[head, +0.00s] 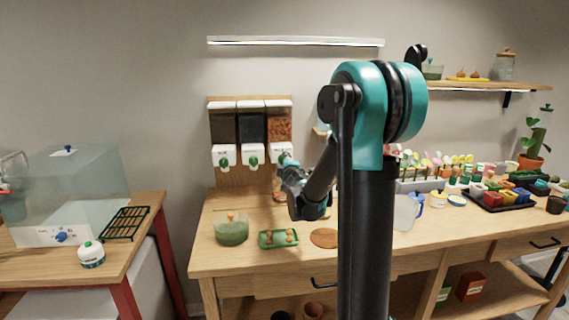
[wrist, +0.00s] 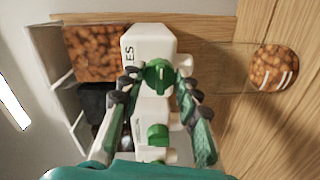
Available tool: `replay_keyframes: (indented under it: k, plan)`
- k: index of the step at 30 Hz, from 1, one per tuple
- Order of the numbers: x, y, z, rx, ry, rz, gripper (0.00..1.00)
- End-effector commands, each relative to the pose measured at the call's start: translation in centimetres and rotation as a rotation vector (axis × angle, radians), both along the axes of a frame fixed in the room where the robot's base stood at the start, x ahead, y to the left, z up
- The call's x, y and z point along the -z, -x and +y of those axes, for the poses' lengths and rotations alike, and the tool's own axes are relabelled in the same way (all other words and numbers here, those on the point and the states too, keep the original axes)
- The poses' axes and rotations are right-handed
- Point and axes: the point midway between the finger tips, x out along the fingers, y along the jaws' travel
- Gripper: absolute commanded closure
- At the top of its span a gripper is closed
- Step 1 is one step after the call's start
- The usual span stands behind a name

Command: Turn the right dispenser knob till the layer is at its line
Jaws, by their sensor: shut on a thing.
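The right dispenser (head: 279,128) holds orange-brown pebbles and hangs on the wall board; its hopper also shows in the wrist view (wrist: 95,52). Its green knob (wrist: 158,76) sits on a white spout body marked with letters ending "ES". My gripper (wrist: 158,88) has its fingers closed around this knob, one on each side. A round jar (wrist: 273,67) stands below the spout with orange-brown pebbles in it; pale marks show on its side. In the head view the jar (head: 277,187) is partly behind my gripper, and its layer height against the line cannot be read.
Two more dispensers with green knobs, the middle one (head: 252,127) and the left one (head: 222,127), hang close beside it. A green container (head: 231,232), a green tray (head: 267,240) and a cork disc (head: 324,238) stand on the bench in front.

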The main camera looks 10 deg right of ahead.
Motion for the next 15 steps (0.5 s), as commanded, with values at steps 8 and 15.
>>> replay_keyframes:
  k: [8,15]
  plan:
    - [0.04,0.02,-0.06,0.001,-0.003,0.001,0.97]
    - [0.04,0.02,-0.05,0.001,-0.003,0.0,0.52]
